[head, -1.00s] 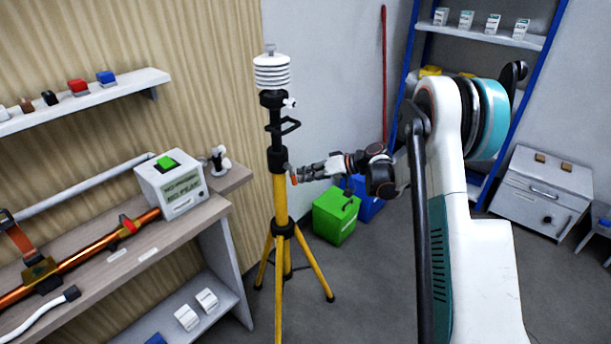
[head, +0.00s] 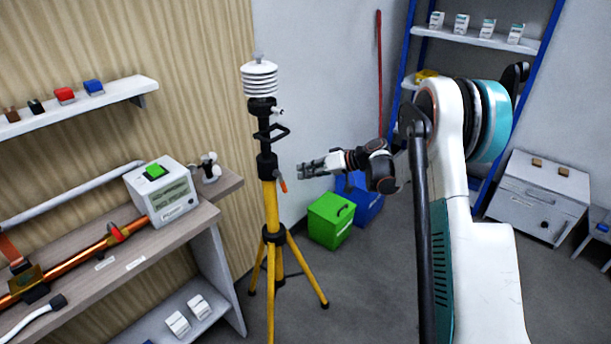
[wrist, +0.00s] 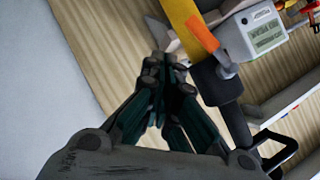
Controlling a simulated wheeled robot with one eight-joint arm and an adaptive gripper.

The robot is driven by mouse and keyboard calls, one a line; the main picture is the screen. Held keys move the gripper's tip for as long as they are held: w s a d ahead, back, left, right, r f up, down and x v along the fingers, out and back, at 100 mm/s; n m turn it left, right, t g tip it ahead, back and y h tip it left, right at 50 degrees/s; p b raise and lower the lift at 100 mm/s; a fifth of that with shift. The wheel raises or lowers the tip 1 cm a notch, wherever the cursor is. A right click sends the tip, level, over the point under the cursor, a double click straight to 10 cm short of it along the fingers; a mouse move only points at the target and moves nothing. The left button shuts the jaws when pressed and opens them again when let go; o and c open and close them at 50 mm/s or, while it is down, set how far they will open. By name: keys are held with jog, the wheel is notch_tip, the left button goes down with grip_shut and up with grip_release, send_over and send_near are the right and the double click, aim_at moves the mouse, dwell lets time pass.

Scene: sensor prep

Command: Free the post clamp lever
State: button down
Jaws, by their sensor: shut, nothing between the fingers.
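The yellow tripod post (head: 271,205) stands upright with a black clamp collar (head: 266,165) at the top of its yellow part. The small orange clamp lever (head: 283,186) sticks out on the collar's right side and points down. My gripper (head: 302,170) is right of the lever and slightly above it, apart from it, with its fingers toward the post. In the wrist view my gripper (wrist: 160,62) has its fingertips together, with nothing visible between them. The orange lever (wrist: 202,34) shows there beyond the fingertips, in front of the yellow post.
A white ribbed sensor (head: 259,78) tops the post, with a black bracket (head: 272,133) below it. A workbench (head: 190,222) with a display box (head: 163,191) stands at left. Green (head: 330,220) and blue (head: 366,200) bins sit on the floor behind. Tripod legs spread over the floor.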

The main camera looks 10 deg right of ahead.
jog(key=s+d+r+p, duration=0.1)
jog(key=s+d+p, duration=0.1)
jog(key=d, duration=0.7)
jog(key=shift+s+r+p, duration=0.25)
jog(key=shift+s+p, duration=0.15)
jog(key=shift+s, duration=0.4)
